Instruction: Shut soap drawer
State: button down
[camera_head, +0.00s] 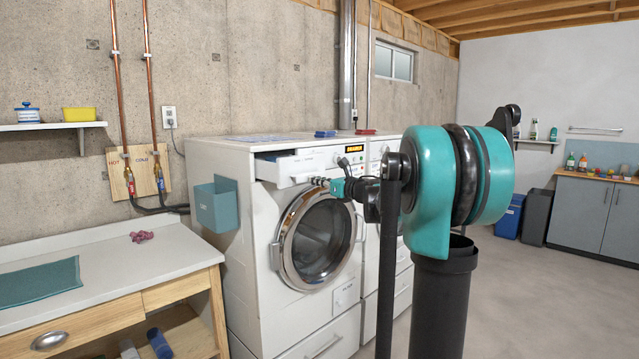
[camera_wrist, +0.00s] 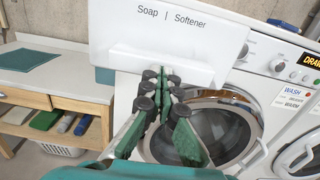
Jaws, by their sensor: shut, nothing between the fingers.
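The soap drawer (camera_head: 294,168) sticks out from the upper left of the white washer (camera_head: 262,240). In the wrist view its white front (camera_wrist: 165,38) reads "Soap | Softener" and has a ledge-like handle (camera_wrist: 158,62) along the lower part. My gripper (camera_head: 321,181) is at the lower right of the drawer front. In the wrist view its fingers (camera_wrist: 163,78) are together with nothing between them, and the tips are at the handle's lower edge. I cannot tell whether they touch it. The washer's round door (camera_head: 318,235) is closed below.
A second white machine (camera_head: 402,275) stands right beside the washer. A teal bin (camera_head: 215,203) hangs on the washer's left side. A wooden-fronted counter (camera_head: 100,265) stands at the left. The washer's lit display (camera_wrist: 310,60) shows the start of a word, "DRAW". Open floor lies at the right.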

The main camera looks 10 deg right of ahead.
jog(key=x, duration=1.6)
jog(key=shift+w+a+f, duration=0.1)
jog(key=shift+w+a, duration=0.05)
jog(key=shift+w, duration=0.1)
jog(key=shift+w+a, duration=0.1)
